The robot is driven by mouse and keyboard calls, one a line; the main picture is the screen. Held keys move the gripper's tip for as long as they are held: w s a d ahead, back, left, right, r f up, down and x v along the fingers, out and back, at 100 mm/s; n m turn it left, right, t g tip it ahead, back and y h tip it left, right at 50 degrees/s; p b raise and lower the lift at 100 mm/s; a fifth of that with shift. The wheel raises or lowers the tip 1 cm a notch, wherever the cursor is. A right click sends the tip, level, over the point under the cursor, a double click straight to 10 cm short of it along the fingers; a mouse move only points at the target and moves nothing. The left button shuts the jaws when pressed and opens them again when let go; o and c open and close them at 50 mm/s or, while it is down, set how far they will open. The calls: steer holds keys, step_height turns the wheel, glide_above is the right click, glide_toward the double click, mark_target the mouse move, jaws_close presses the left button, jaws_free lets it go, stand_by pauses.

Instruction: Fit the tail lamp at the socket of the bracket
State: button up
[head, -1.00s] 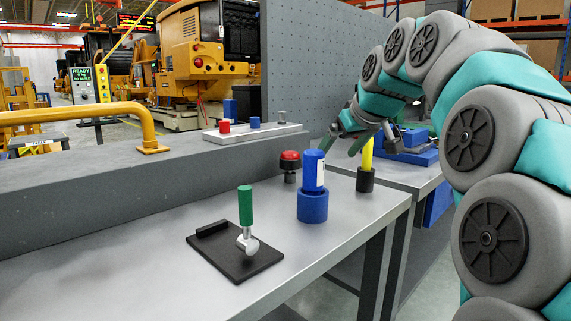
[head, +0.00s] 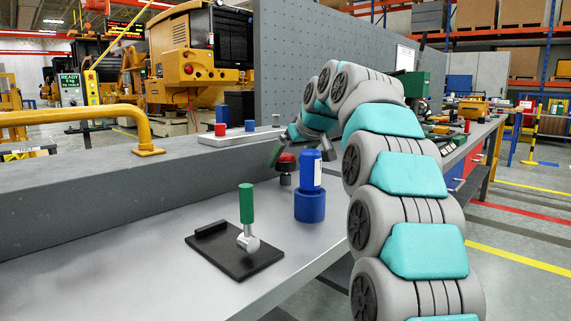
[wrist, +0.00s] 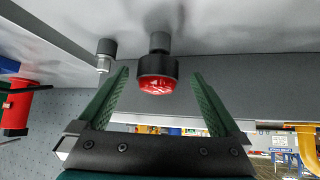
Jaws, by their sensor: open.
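A red-domed piece with a black collar, which looks like the tail lamp (head: 286,168), stands upright on the grey bench behind the blue cylinder. In the wrist view the lamp (wrist: 157,85) shows its red face towards me, on a short grey stem. My gripper (head: 286,152) is open, coming down over the lamp. In the wrist view its green fingers (wrist: 161,78) are spread on either side of the lamp, with gaps on both sides. Nothing is held. I cannot tell which piece is the bracket or see its socket clearly.
A blue cylinder in a blue cup (head: 310,205) stands close in front of the lamp. A black plate (head: 235,255) with a green-handled lever (head: 246,205) lies nearer. A white strip (head: 240,136) with red and blue pegs lies on the ledge behind. The bench's left part is clear.

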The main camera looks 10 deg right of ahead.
mark_target(288, 161)
steer(key=x, duration=0.4)
steer(key=shift+d, duration=0.15)
steer(key=shift+r, duration=0.1)
steer(key=shift+c, duration=0.2)
steer(key=c, duration=1.5)
